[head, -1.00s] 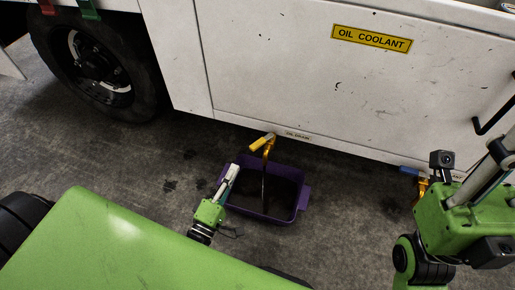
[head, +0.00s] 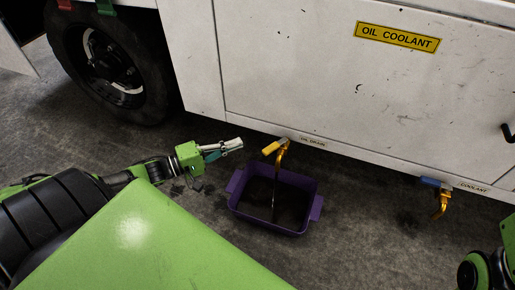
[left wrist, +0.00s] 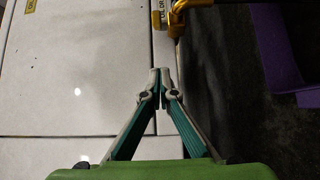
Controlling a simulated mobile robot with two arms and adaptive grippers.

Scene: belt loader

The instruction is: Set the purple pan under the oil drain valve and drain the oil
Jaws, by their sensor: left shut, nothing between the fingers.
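The purple pan (head: 303,221) sits on the floor below the yellow-handled oil drain valve (head: 275,147) in the head view. A dark stream runs from the valve's spout down into the pan, and dark oil (head: 265,203) covers its bottom. My left gripper (head: 240,144) is shut and empty, to the left of the valve and apart from it. In the left wrist view its fingertips (left wrist: 160,73) meet with nothing between them; the valve (left wrist: 178,15) is above them and part of the pan (left wrist: 278,50) is at the right. My right gripper is out of view.
A blue-handled coolant valve (head: 437,184) hangs under the white panel (head: 300,75) at the right. A black wheel (head: 108,70) stands at the back left.

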